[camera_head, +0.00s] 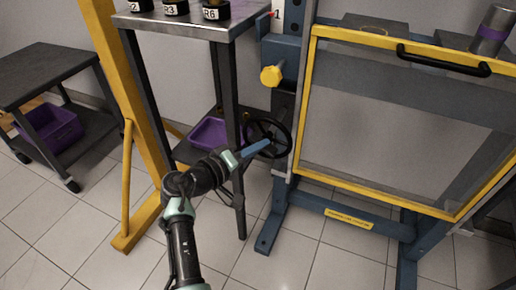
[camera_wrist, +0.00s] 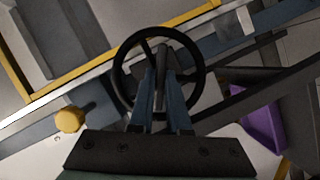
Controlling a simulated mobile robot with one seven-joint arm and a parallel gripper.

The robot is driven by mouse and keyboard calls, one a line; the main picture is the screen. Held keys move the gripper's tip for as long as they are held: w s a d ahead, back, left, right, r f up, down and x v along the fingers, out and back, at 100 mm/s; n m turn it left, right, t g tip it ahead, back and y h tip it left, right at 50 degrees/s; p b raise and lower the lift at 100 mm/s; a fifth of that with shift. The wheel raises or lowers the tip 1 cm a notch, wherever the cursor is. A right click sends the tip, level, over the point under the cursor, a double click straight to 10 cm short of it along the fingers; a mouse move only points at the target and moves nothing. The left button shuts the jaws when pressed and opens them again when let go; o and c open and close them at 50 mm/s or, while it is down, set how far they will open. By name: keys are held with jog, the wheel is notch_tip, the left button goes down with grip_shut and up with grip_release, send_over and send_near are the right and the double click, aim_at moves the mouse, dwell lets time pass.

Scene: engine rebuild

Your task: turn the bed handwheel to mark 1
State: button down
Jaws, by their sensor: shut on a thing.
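The black bed handwheel (camera_head: 290,140) is mounted at the left side of the blue press frame, low down beside the table leg. In the wrist view the handwheel (camera_wrist: 118,65) is face-on, its ring around my finger ends. My gripper (camera_head: 262,145) reaches it from the lower left. In the wrist view my gripper's blue fingers (camera_wrist: 161,72) are closed on a dark part of the wheel, a spoke or handle; I cannot tell which. A small plate with a 1 (camera_head: 277,14) and a red pointer beside it are at the top of the frame.
A yellow knob (camera_head: 271,75) sticks out above the wheel. The yellow-framed guard (camera_head: 385,195) with a black handle fills the right. A metal table (camera_head: 185,28) with labelled cylinders and a purple tray (camera_head: 207,133) below stands left. A yellow post (camera_head: 130,100) is farther left.

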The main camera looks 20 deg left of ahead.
dwell(0.4)
jog(key=c, duration=0.9)
grip_release()
jog(key=p+v, duration=0.4)
jog(key=v, duration=0.9)
jog(key=shift+d, duration=0.1)
